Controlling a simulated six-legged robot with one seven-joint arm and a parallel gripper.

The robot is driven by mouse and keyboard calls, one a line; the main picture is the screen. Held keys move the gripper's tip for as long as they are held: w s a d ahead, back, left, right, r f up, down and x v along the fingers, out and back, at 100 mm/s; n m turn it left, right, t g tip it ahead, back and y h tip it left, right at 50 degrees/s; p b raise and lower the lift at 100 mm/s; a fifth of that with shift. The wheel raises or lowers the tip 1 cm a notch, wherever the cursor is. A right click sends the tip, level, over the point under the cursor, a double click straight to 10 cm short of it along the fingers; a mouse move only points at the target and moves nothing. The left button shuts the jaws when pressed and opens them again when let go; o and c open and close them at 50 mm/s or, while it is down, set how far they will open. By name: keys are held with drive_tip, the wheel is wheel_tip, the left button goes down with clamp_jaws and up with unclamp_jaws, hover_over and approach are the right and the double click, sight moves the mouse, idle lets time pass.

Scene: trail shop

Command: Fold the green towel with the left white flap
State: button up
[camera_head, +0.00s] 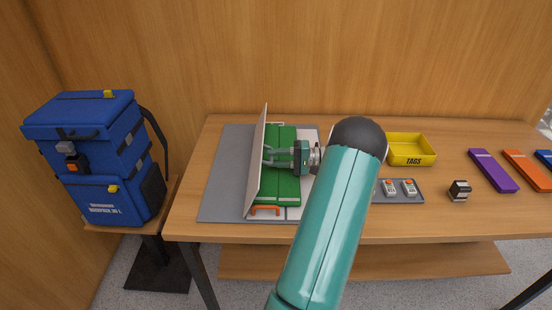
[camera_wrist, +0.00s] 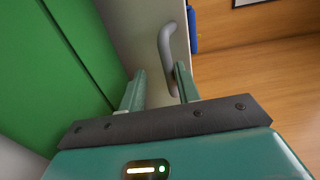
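The left white flap (camera_head: 256,165) of the folding board stands raised, nearly upright, along the left side of the green towel (camera_head: 284,187). The towel lies flat on the board; it also fills the left of the wrist view (camera_wrist: 60,60). My gripper (camera_head: 272,156) reaches left over the towel, its fingers close to the flap's inner face. In the wrist view my gripper (camera_wrist: 160,90) has its fingers apart. A grey handle (camera_wrist: 164,42) on the flap lies by the right finger; whether they touch is unclear.
A grey mat (camera_head: 224,180) lies under the board, and an orange handle (camera_head: 265,208) shows at its front. A blue backpack (camera_head: 105,155) stands left. A yellow TAGS tray (camera_head: 410,162), a small grey tray (camera_head: 415,197) and a dark-and-white block (camera_head: 459,191) sit right.

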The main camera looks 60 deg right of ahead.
drive_tip(key=shift+r, duration=0.1)
drive_tip(key=v, duration=1.4)
idle(0.3)
